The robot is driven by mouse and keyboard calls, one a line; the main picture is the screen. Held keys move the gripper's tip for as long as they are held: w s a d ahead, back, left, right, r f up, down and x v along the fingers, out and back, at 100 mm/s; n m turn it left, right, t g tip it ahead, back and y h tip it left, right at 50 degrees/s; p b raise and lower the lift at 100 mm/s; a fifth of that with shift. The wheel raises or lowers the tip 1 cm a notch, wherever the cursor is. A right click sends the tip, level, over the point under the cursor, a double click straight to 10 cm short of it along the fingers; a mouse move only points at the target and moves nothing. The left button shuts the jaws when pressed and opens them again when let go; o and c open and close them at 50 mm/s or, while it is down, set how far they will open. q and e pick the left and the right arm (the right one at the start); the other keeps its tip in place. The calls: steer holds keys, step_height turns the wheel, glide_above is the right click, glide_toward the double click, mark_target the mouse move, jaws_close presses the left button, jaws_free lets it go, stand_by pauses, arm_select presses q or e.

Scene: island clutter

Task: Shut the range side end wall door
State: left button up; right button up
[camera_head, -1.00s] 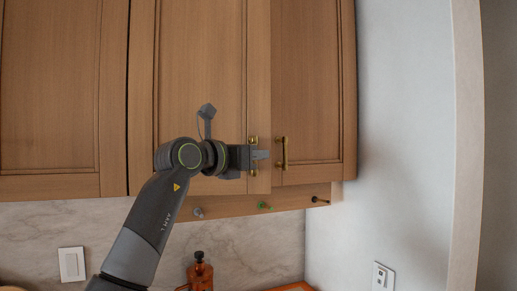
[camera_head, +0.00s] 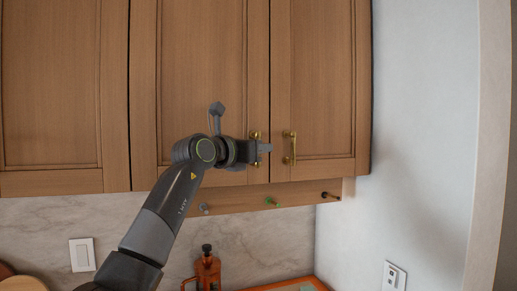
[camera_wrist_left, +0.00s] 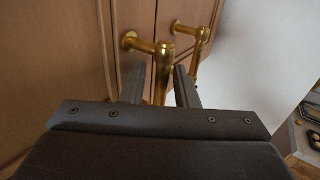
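Two wooden upper cabinet doors meet near the wall end. The left door (camera_head: 200,80) looks flush, or nearly so, with the right door (camera_head: 325,80). My left gripper (camera_head: 264,148) is at the left door's brass handle (camera_head: 256,134). In the left wrist view, the fingers of my left gripper (camera_wrist_left: 160,88) stand apart on either side of that handle (camera_wrist_left: 161,70); I cannot tell whether they touch it. The right door's brass handle (camera_head: 291,148) is just to the right and free. My right gripper is out of view.
The white end wall (camera_head: 425,120) stands close on the right. Below the cabinet is a wooden rail with several pegs (camera_head: 272,202). An orange-brown bottle (camera_head: 207,272) stands under it by the marble backsplash (camera_head: 260,240).

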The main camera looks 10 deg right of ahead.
arm_select(q)
steer(key=shift+s+a+f+b, duration=0.1)
steer(key=shift+s+a+b, duration=0.15)
steer(key=shift+b, duration=0.15)
steer(key=b+v, duration=0.8)
steer(key=v, duration=0.8)
steer(key=shift+s+a+b, duration=0.25)
steer(key=shift+a+b, duration=0.05)
steer(key=shift+b, duration=0.05)
